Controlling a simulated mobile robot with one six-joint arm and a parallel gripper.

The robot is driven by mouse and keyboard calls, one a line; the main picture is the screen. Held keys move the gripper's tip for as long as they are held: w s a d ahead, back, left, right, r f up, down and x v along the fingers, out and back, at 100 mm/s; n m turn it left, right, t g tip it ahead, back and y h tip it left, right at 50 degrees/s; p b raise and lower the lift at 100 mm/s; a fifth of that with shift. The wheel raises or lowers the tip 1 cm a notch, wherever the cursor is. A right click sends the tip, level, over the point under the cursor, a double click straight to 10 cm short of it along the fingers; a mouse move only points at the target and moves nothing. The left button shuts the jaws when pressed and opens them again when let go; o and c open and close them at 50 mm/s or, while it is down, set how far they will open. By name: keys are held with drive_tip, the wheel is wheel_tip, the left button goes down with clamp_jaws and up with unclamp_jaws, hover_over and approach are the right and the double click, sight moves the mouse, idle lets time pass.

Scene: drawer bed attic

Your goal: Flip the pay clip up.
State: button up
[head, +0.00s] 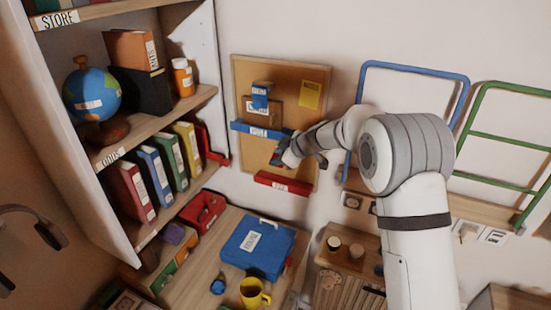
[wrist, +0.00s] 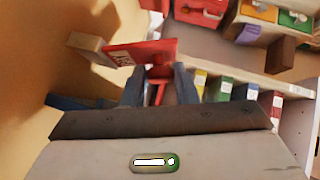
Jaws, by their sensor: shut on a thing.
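A red clip (head: 284,183) with a white label sits low on the cork board; the label is too small to read, but I take it for the pay clip. In the wrist view the red labelled clip (wrist: 143,52) lies at my fingertips. My gripper (head: 285,152) is in front of the board, between the blue clip (head: 257,131) and the red one. In the wrist view my gripper (wrist: 160,82) has its two fingers on either side of a narrow red part, shut on it. The fingers partly hide the contact.
The cork board (head: 242,85) also holds a yellow note (head: 311,94) and boxes above the blue clip. A bookshelf (head: 133,240) stands left. Below is a desk with a blue case (head: 258,248) and yellow mug (head: 251,293). Blue and green rails (head: 417,70) are at right.

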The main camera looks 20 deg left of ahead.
drive_tip(key=shift+w+r+m+g, duration=0.3)
drive_tip(key=shift+r+m+g, duration=0.1)
drive_tip(key=shift+r+g, duration=0.3)
drive_tip(key=o, duration=0.8)
drive_tip(key=shift+d, duration=0.1)
drive_tip(key=shift+o, duration=0.9)
drive_tip(key=shift+s, duration=0.1)
drive_tip(key=shift+r, duration=0.1)
